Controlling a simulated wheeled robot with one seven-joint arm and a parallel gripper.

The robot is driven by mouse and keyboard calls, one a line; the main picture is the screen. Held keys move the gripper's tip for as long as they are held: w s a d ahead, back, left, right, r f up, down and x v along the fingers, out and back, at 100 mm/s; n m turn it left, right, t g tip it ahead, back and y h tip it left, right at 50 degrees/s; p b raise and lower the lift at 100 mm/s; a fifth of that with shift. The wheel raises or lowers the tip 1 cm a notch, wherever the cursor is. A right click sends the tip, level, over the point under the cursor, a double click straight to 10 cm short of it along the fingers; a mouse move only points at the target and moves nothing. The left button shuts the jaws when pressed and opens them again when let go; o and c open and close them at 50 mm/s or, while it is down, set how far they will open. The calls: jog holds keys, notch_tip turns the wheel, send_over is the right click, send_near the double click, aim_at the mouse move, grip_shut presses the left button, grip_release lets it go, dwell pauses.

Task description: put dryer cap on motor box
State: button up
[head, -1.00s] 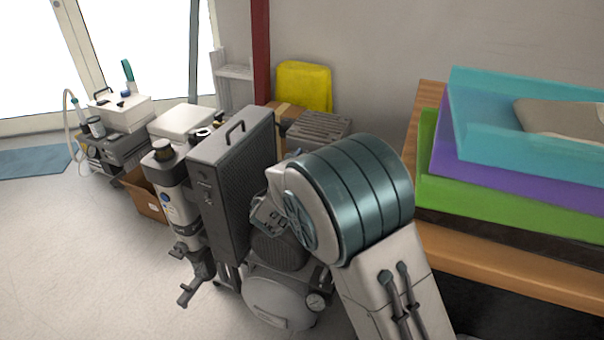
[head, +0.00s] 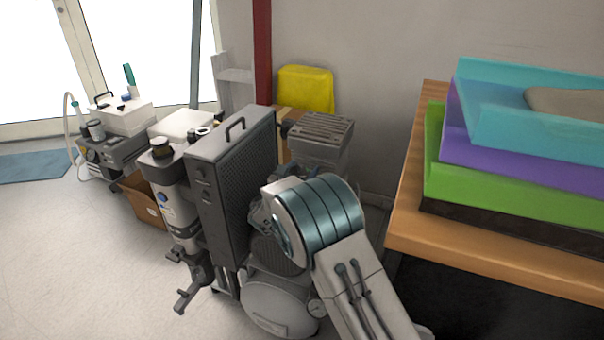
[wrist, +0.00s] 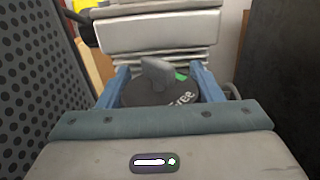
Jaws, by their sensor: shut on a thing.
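In the wrist view my gripper (wrist: 161,80) has its blue fingers closed on the two sides of a dark round cap with a grey upright grip, which I take as the dryer cap (wrist: 142,97). Part of a word, "free", shows on its top. Beyond the cap is a light grey, ribbed box, which I take as the motor box (wrist: 155,32). It also shows in the head view (head: 320,135), with a slatted top, behind the tall dark panel. In the head view my arm hides the gripper and cap.
A tall dark perforated panel (head: 232,165) stands left of my arm, close by in the wrist view (wrist: 42,75). A white cylinder unit (head: 180,210) stands left of it. A wooden table (head: 410,190) with coloured trays is at right. A tank (head: 280,303) stands low in front.

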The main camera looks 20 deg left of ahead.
jog(key=shift+r, duration=0.15)
jog(key=o, duration=1)
jog(key=shift+o, duration=0.2)
jog(key=shift+r, duration=0.1)
jog(key=s+p, duration=0.1)
jog(key=s, duration=0.7)
jog(key=s+a+p, duration=0.1)
jog(key=s, duration=0.3)
jog(key=shift+p, duration=0.3)
